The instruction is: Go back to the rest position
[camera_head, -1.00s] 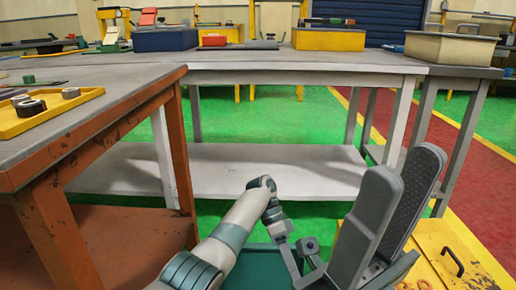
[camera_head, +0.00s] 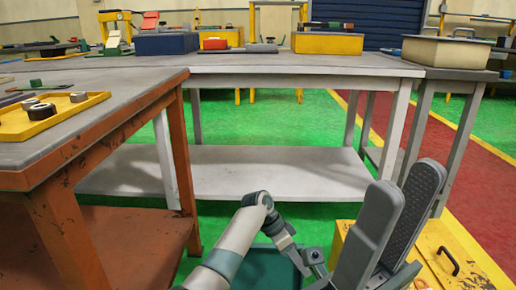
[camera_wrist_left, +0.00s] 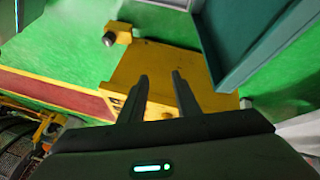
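My left arm (camera_head: 238,242) comes in from the bottom left and bends down in front of the white table. Its far end is small and partly hidden in the head view. In the left wrist view my left gripper (camera_wrist_left: 160,76) has its two dark fingers apart with nothing between them. They point down over a yellow box (camera_wrist_left: 190,65). Another gripper, which I take as my right gripper (camera_head: 408,176), is large at the lower right of the head view. Its two grey paddle fingers point up, with an empty gap between them.
A teal bin (camera_head: 262,268) lies below my left arm; it also shows in the left wrist view (camera_wrist_left: 212,45). An orange-legged table (camera_head: 115,125) with a yellow tray (camera_head: 60,118) is at left. A white table (camera_head: 300,66) stands ahead. Green floor lies between.

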